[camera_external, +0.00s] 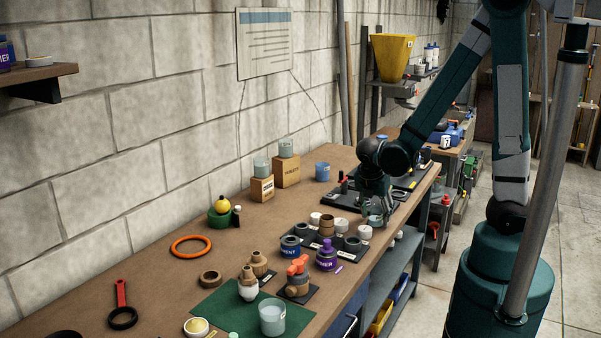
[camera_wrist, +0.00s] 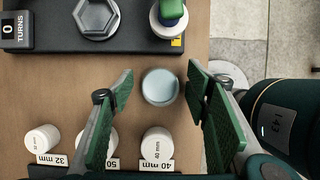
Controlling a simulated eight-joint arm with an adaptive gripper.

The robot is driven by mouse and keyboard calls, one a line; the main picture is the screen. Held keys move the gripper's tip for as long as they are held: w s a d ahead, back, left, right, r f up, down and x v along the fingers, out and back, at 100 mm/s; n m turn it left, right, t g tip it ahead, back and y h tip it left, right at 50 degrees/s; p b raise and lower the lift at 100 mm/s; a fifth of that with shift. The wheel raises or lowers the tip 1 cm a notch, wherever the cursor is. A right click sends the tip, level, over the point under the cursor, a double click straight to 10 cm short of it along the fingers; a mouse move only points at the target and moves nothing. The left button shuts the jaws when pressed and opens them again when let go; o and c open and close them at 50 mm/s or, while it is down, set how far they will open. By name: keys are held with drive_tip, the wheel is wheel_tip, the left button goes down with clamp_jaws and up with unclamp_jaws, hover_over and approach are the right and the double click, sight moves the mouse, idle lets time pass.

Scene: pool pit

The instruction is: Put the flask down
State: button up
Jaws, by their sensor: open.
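A small pale blue-grey round vessel, which I take to be the flask (camera_wrist: 160,88), is seen from above in the wrist view, over the brown bench top. My gripper (camera_wrist: 158,76) is open, with one green-padded finger on each side of it. A gap shows between the flask and each finger. It looks upright; contact with the bench cannot be made out. In the external view, my gripper (camera_external: 376,205) is low over the right part of the bench, and the flask (camera_external: 375,221) is a small glassy shape there.
White caps with size labels, such as the 40 mm cap (camera_wrist: 158,144), stand close by. A black base with a hex nut (camera_wrist: 97,16) lies on the other side. The bench edge is near. Another glass vessel (camera_external: 272,318) stands on a green mat (camera_external: 228,305).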

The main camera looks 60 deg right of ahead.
drive_tip(key=p+v, duration=0.2)
drive_tip(key=v, duration=1)
idle(0.3)
drive_tip(key=shift+r, duration=0.2)
idle(0.5)
drive_tip(key=s+a+r+m+t+y, duration=0.2)
drive_tip(key=a+r+m+t, duration=0.1)
drive_tip(key=r+m, duration=0.4)
drive_tip(key=s+a+r+m+t+y, duration=0.2)
drive_tip(key=a+r+m+t, duration=0.2)
drive_tip(key=r+m, duration=0.3)
drive_tip(key=m, duration=0.4)
drive_tip(key=shift+a, duration=0.3)
drive_tip(key=shift+s, duration=0.1)
idle(1.0)
